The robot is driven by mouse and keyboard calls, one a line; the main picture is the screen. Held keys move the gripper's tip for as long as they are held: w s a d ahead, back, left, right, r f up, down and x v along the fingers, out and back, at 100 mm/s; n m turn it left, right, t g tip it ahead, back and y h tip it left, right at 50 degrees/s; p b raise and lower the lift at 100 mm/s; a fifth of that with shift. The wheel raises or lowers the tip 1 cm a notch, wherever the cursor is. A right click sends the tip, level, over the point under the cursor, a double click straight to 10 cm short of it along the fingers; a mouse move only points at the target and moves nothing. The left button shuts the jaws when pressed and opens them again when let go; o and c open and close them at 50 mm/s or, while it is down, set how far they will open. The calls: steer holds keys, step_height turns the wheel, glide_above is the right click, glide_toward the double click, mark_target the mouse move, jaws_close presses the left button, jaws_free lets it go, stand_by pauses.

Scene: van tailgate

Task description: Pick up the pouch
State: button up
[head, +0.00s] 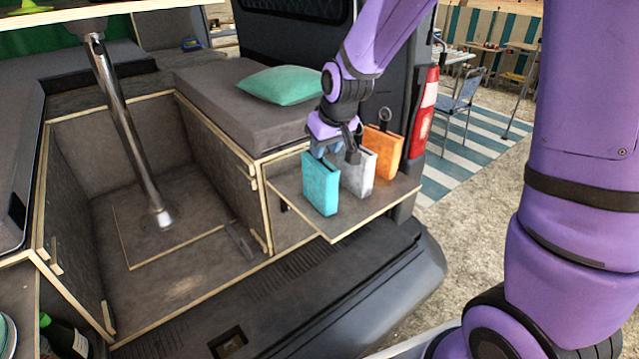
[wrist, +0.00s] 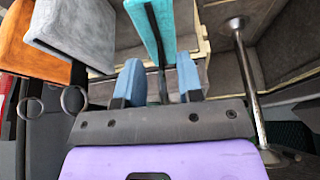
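Three flat, upright, pouch-like things stand in a row on a small wooden shelf: a turquoise one (head: 321,185), a grey one (head: 359,174) and an orange one (head: 383,151). I cannot tell from the frames which one the task means. My gripper (head: 325,150) is just above the turquoise one, pointing down. In the wrist view, my gripper's blue fingers (wrist: 158,84) are apart, with a dark strip or loop of the turquoise pouch (wrist: 147,22) between them. I see a gap on both sides of it. The grey (wrist: 72,30) and orange (wrist: 32,52) ones are left of the fingers.
The wooden shelf (head: 342,224) juts from the van's rear beside a grey cushioned bench (head: 232,103) with a green pillow (head: 281,85). A metal table leg (head: 125,125) stands in the footwell to the left. The dark bumper (head: 290,290) lies below the shelf.

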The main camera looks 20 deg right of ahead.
steer(key=shift+x, duration=1.25)
steer(key=shift+c, duration=0.2)
jaws_close()
steer(key=shift+r, duration=0.2)
